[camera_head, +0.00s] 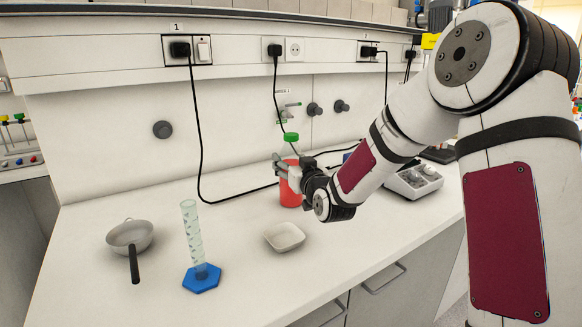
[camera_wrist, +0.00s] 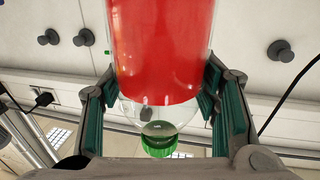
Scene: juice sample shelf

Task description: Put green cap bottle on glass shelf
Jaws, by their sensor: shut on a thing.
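The green cap bottle (camera_head: 290,188) is clear with red liquid and stands upright at the back of the white bench. Its green cap (camera_head: 291,137) is on top. My gripper (camera_head: 283,174) is at the bottle's side, its fingers around the body. In the wrist view the bottle (camera_wrist: 160,50) fills the middle, its green cap (camera_wrist: 165,150) toward the bottom. The green-padded fingers of my gripper (camera_wrist: 160,105) press on both its sides. Whether the bottle's base touches the bench is hard to tell. I cannot make out a glass shelf in either view.
A grey pan (camera_head: 130,236), a measuring cylinder with blue base (camera_head: 201,278) and a white dish (camera_head: 284,237) stand on the bench (camera_head: 110,285). A balance-like device (camera_head: 415,181) is behind my arm. Black cables (camera_head: 201,120) hang from wall sockets.

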